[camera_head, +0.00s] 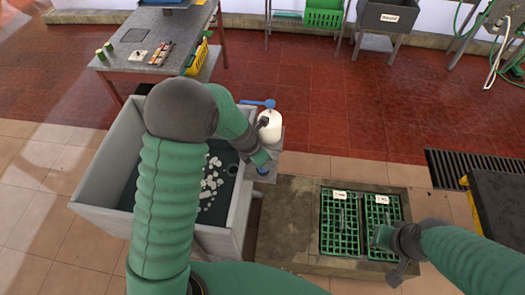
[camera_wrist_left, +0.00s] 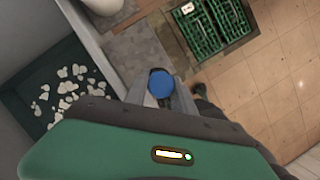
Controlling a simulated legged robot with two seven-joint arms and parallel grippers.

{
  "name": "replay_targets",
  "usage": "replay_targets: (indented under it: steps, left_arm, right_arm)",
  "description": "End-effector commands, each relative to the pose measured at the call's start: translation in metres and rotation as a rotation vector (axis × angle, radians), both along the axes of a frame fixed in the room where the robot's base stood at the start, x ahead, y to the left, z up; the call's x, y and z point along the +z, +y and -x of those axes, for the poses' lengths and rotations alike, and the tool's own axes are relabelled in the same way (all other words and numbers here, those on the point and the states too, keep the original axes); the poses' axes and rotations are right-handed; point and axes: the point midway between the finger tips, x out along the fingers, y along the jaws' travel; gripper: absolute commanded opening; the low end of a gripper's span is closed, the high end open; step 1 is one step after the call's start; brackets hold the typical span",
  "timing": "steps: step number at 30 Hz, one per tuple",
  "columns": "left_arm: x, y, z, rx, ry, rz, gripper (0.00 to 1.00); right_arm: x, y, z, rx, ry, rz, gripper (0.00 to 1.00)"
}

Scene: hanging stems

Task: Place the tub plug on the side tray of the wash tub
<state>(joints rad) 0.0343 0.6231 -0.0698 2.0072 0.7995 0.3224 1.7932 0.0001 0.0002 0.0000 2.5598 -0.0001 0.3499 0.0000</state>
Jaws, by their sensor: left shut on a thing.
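The grey wash tub (camera_head: 98,172) stands at the left, with dark water and pale floating pieces inside. Its grey side tray (camera_head: 273,143) juts from the right wall, and also shows in the left wrist view (camera_wrist_left: 140,48). My left gripper (camera_head: 262,172) reaches over the tub to the tray's near end. It is shut on the blue tub plug (camera_wrist_left: 160,83), whose round top shows between the fingers. I cannot tell whether the plug touches the tray. My right gripper (camera_head: 397,273) hangs low at the right, near the green grates, and its jaw opening is unclear.
A white bottle with a blue pump (camera_head: 270,125) stands on the tray's far part, close to the left gripper. Green grates (camera_head: 341,222) lie in a stone floor slab to the right. A metal table (camera_head: 150,30) with small items stands behind the tub.

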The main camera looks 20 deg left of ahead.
Motion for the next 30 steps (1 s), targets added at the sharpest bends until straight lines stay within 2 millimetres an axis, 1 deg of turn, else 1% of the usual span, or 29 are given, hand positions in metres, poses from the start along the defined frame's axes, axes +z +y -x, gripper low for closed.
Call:
replay_targets:
  steps: [1,4,6,10,11,13,16,26,27,30]
  left_arm:
    - [0.002,0.005,-0.012,0.000,0.001,-0.002,0.00]
    - [-0.001,0.013,-0.032,0.000,0.000,-0.001,0.00]
    - [-0.002,0.017,-0.043,0.000,0.000,-0.001,0.00]
    - [-0.004,0.022,-0.056,0.000,0.000,-0.001,0.00]
    - [-0.008,0.022,-0.057,0.001,0.002,0.000,0.00]
    - [-0.023,0.022,-0.055,0.003,0.005,0.002,0.00]
    - [-0.038,0.022,-0.056,0.002,0.003,0.000,0.00]
    - [-0.043,0.021,-0.056,0.000,0.000,0.000,0.00]
    - [-0.043,0.021,-0.056,0.000,0.000,0.000,0.34]
    - [-0.043,0.021,-0.056,0.000,0.000,0.000,0.47]
  right_arm:
    - [0.007,0.000,0.000,0.000,0.000,0.000,0.29]
    - [0.012,0.000,0.000,0.000,0.000,0.000,0.29]
    - [0.014,0.000,0.000,0.000,0.000,0.000,0.29]
    - [0.017,0.000,0.000,0.000,0.000,0.000,0.29]
    - [0.018,0.000,0.000,0.000,0.000,0.000,0.29]
    - [0.020,0.000,0.000,0.000,0.000,0.000,0.29]
    - [0.022,0.000,0.000,0.000,0.000,0.000,0.29]
    - [0.020,0.000,0.000,0.000,0.000,0.000,0.29]
    - [0.020,0.000,0.000,0.000,0.000,0.000,0.29]
    - [0.020,0.000,0.000,0.000,0.000,0.000,0.29]
